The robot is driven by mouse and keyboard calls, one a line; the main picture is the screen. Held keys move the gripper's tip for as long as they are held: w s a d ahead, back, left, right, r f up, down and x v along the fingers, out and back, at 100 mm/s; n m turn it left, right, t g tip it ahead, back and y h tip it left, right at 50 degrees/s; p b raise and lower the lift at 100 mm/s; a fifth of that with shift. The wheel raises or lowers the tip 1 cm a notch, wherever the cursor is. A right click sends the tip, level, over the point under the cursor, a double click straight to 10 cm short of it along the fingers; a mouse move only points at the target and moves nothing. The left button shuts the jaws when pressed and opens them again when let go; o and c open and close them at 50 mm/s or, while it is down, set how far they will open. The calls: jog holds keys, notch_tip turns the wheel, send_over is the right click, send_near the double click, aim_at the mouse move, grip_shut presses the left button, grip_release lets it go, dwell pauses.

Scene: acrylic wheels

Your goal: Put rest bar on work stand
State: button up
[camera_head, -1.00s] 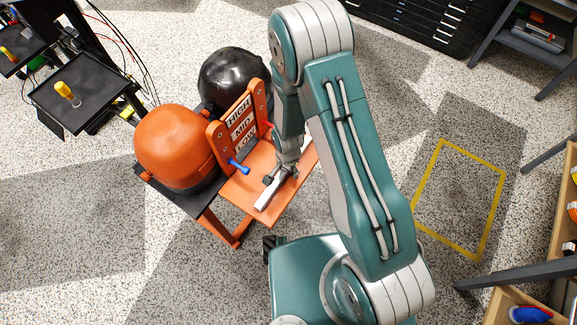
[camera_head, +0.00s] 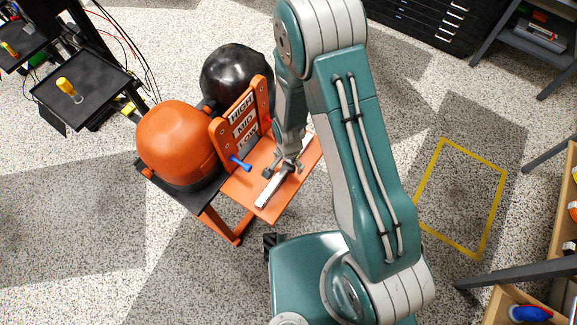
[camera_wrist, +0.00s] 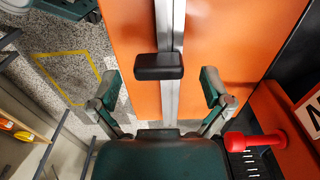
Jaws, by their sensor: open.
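The work stand is orange, with a flat shelf (camera_head: 284,188) and an upright panel (camera_head: 243,122) marked HIGH, MID and LOW. The rest bar (camera_head: 268,192) is a long silver bar lying along the shelf. In the wrist view the bar (camera_wrist: 170,108) runs up the picture over the orange surface, with a black block (camera_wrist: 158,66) across it. My gripper (camera_head: 285,169) is over the bar. In the wrist view the gripper (camera_wrist: 160,88) is open, with one finger on each side of the bar and apart from it. My arm hides part of the shelf.
A blue peg (camera_head: 240,163) sticks out of the panel. A red peg (camera_wrist: 255,141) shows in the wrist view. A yellow floor outline (camera_head: 460,197) is clear at the right.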

jog(key=s+d+r+n+t, duration=0.1)
jog(key=d+r+n, duration=0.15)
jog(key=r, duration=1.15)
jog(key=d+r+n+t, duration=0.15)
jog(key=d+r, duration=0.25)
jog(key=r, duration=1)
jog(key=s+d+r+n+t, duration=0.1)
jog(key=s+d+r, duration=0.1)
jog(key=s+r, duration=0.4)
jog(key=s+d+r+n+t, duration=0.2)
jog(key=s+d+r, duration=0.1)
jog(key=s+r, duration=0.3)
jog(key=shift+s+d+r+n, duration=0.25)
jog(key=shift+s+r+n, duration=0.05)
jog(key=shift+r, duration=0.3)
